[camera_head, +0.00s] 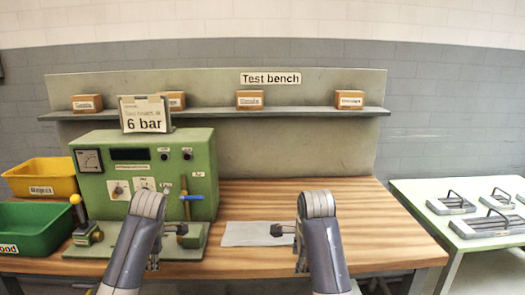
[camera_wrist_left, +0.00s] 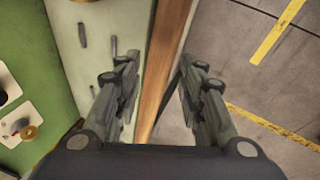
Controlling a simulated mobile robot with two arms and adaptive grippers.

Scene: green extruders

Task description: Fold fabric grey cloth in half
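The grey cloth (camera_head: 246,234) lies flat on the wooden bench top, to the right of the green test machine, in the head view. My left gripper (camera_head: 167,246) is in front of the machine, left of the cloth and apart from it. The left wrist view shows this gripper (camera_wrist_left: 160,58) open and empty above the bench's front edge; no cloth shows there. My right gripper (camera_head: 288,246) is at the cloth's right side, its two dark fingers apart. Its far finger is near the cloth's right edge; I cannot tell if they touch. My right forearm hides part of the bench.
The green test machine (camera_head: 145,172) with a "6 bar" sign stands left on the bench (camera_head: 375,215). Yellow (camera_head: 42,178) and green (camera_head: 35,228) bins are further left. Several small boxes sit on the shelf (camera_head: 320,111). A side table (camera_head: 470,240) is at right. The bench right of the cloth is clear.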

